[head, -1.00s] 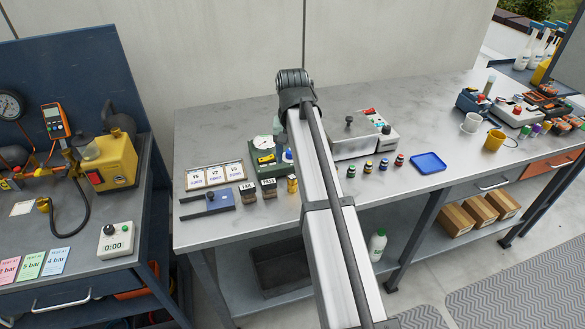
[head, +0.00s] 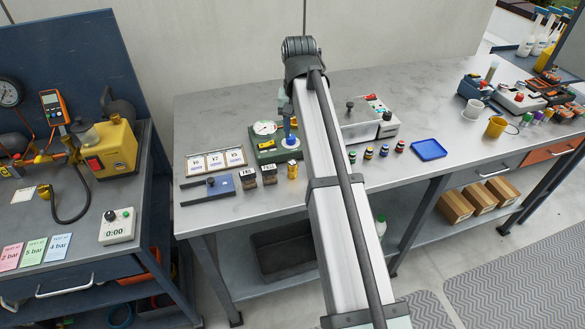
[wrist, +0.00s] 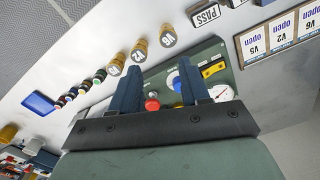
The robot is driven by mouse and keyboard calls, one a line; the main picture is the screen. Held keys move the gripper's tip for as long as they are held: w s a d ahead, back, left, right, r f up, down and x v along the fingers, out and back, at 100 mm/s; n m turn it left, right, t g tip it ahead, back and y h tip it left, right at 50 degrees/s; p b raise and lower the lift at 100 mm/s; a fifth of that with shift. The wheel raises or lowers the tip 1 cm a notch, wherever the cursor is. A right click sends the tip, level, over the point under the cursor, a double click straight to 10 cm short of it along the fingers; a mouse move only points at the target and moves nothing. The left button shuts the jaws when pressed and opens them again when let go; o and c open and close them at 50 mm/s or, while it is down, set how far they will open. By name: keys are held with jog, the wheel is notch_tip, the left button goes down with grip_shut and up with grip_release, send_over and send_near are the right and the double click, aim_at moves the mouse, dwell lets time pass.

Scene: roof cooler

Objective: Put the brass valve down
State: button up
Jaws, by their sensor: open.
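In the wrist view my gripper (wrist: 159,63) has its two blue fingers apart, with nothing clearly held between them. Three brass valves with labelled white ends stand in a row on the bench past the fingertips: one marked V6 (wrist: 168,36), a middle one (wrist: 138,51), and a farther one (wrist: 117,65). In the head view one brass valve (head: 292,170) shows beside my arm; the others are hidden. The green test stand (head: 264,144) with a dial is behind it. In the wrist view this stand (wrist: 228,75) lies beneath and beside the fingers.
Small coloured-cap jars (head: 369,152), a blue tray (head: 429,150) and a grey box (head: 362,125) are to the right. The bench (head: 440,110) is clear behind the tray.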

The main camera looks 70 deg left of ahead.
aim_at(293, 164)
jog(key=d+f+n+y, duration=0.1)
jog(key=d+n+y, duration=0.15)
jog(key=d, duration=0.45)
jog(key=shift+s+a+f+n+y, duration=0.2)
jog(key=shift+a+f+n+y, duration=0.15)
jog(key=shift+a+f, duration=1.25)
jog(key=shift+s+a+f+n+y, duration=0.3)
jog(key=shift+a+f, duration=0.55)
jog(key=shift+f, duration=1.6)
jog(key=shift+s+a+f+n+y, duration=0.15)
jog(key=shift+a+f+n+y, duration=0.2)
jog(key=shift+a+f, duration=1.25)
jog(key=shift+d+f, duration=0.35)
jog(key=shift+d, duration=0.05)
grip_shut()
